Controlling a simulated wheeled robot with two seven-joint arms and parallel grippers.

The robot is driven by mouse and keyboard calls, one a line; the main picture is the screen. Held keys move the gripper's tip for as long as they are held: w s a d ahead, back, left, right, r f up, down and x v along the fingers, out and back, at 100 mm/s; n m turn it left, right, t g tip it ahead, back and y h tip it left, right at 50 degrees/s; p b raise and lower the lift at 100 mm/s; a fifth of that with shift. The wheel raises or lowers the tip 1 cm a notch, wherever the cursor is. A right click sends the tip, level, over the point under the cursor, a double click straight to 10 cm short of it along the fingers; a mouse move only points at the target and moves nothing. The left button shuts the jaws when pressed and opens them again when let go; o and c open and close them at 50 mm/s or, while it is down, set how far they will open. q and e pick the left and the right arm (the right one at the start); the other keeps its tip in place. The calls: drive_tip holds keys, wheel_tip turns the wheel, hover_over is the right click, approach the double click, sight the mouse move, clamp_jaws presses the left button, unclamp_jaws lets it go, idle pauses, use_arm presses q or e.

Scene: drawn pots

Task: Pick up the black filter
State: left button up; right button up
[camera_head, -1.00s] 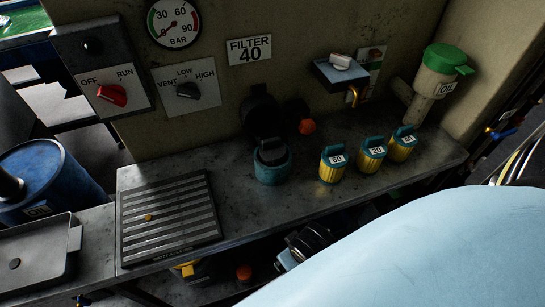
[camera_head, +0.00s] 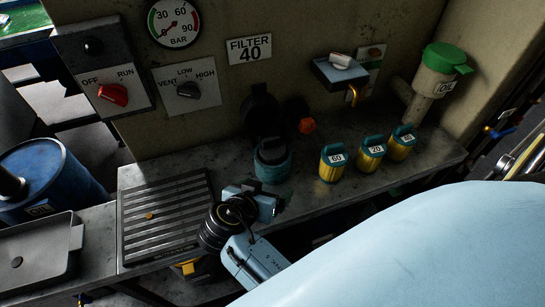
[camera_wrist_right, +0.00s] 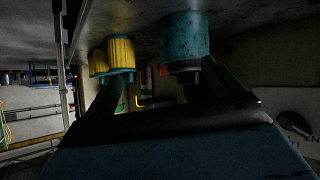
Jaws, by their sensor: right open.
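The black filter (camera_head: 271,151) stands upright in a teal round cup (camera_head: 272,170) on the grey bench. My right gripper (camera_head: 275,202) is open and empty, just in front of the teal cup and apart from it. In the right wrist view, which looks upside down, the gripper (camera_wrist_right: 168,84) has its fingers spread to either side. The teal cup (camera_wrist_right: 185,36) and the black filter's dark top (camera_wrist_right: 184,72) show beyond the fingers. My left gripper is not in view.
Several yellow canisters with teal caps (camera_head: 332,163) stand right of the cup. A slotted tray (camera_head: 165,200) lies to the left. A black round housing (camera_head: 260,108) and an orange knob (camera_head: 306,126) are on the wall behind. A green-lidded oil container (camera_head: 440,70) stands at right.

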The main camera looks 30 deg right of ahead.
drive_tip(key=w+a+r+m+t+h, duration=0.1)
drive_tip(key=w+a+r+h, duration=0.1)
drive_tip(key=w+a+r, duration=0.1)
approach(273, 148)
drive_tip(key=d+f, duration=0.2)
drive_tip(key=w+d+p, duration=0.1)
drive_tip(key=w+d, duration=0.2)
drive_tip(key=shift+d+f+p, duration=0.25)
drive_tip(key=shift+f+p, duration=0.1)
drive_tip(key=shift+p, duration=0.05)
drive_tip(key=shift+w+d+f+m+t, duration=0.2)
drive_tip(key=shift+d+f+m+t, duration=0.05)
drive_tip(key=shift+d+m+t, duration=0.05)
drive_tip(key=shift+r, duration=0.1)
drive_tip(key=c, duration=1.6)
